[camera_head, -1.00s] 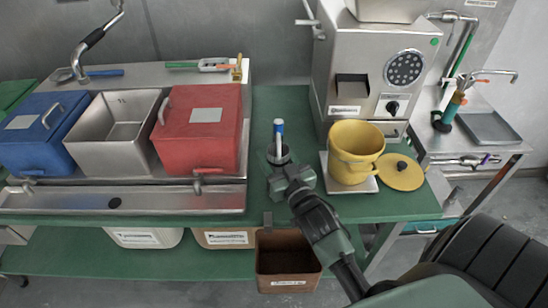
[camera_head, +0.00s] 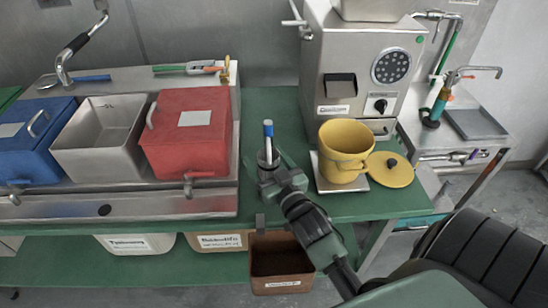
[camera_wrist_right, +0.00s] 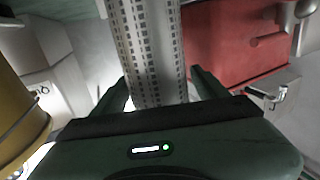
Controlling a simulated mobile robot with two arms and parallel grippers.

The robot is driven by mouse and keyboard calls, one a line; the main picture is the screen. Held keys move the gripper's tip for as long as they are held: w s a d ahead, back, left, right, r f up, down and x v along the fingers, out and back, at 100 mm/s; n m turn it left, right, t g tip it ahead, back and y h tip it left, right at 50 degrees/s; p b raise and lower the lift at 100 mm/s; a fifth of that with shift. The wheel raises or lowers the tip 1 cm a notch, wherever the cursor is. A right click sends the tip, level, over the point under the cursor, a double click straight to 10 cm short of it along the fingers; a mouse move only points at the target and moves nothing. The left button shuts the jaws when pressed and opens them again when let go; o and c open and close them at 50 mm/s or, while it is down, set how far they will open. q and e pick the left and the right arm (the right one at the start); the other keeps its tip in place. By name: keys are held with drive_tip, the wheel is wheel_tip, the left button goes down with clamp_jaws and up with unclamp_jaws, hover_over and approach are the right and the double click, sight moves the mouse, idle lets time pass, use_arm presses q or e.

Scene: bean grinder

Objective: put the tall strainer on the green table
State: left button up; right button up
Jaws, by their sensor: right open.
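The tall strainer (camera_wrist_right: 152,50) is a perforated metal piece that runs up between the fingers of my right gripper in the right wrist view. In the head view it is a narrow grey upright shape (camera_head: 267,157) with a blue-tipped handle (camera_head: 268,130), on the green table (camera_head: 275,105) between the red box and the yellow bucket. My right gripper (camera_wrist_right: 160,90) is open, with one finger on each side of the strainer. In the head view the right gripper (camera_head: 272,172) partly hides the strainer's lower part. My left gripper is not in view.
A red box (camera_head: 190,150) stands left of the strainer. A yellow bucket (camera_head: 344,160) with a lid (camera_head: 390,175) beside it stands to the right, before a grinder (camera_head: 350,70). A brown bin (camera_head: 280,265) hangs at the front edge. Green tabletop behind the strainer is clear.

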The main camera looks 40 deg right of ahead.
drive_tip(key=s+a+b, duration=0.1)
drive_tip(key=s, duration=1)
drive_tip(key=shift+s+a+b, duration=0.15)
drive_tip(key=shift+a+b, duration=0.15)
drive_tip(key=shift+a, duration=0.1)
